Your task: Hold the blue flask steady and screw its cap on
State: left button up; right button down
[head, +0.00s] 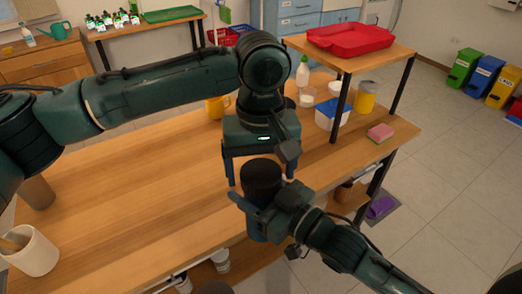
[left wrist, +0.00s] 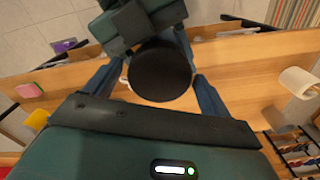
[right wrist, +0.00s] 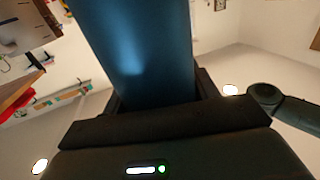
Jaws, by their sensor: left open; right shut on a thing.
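The blue flask (head: 262,228) is held upright above the front of the table, and its body fills the middle of the right wrist view (right wrist: 145,50). My right gripper (head: 264,207) is shut on the flask's body. A black cap (head: 261,174) sits at the top of the flask; I cannot tell how tightly it is seated. My left gripper (head: 260,182) points down over the cap and is open, one blue finger on each side of it. In the left wrist view the round cap top (left wrist: 160,72) lies between the fingers, with gaps at its sides.
The wooden table (head: 130,165) is clear at left of centre. A white cup (head: 33,252) stands at its left end. A yellow mug (head: 216,107), blue-white tub (head: 331,115), yellow container (head: 365,98) and pink sponge (head: 380,132) are further back.

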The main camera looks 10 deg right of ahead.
pick_arm(q)
jog(key=shift+f, duration=0.3)
jog(key=shift+c, duration=0.3)
jog(key=c, duration=0.9)
jog(key=o, duration=1.1)
jog(key=shift+c, duration=0.2)
jog(key=shift+r, duration=4.05)
jog(key=shift+c, duration=0.5)
jog(key=shift+f, duration=0.15)
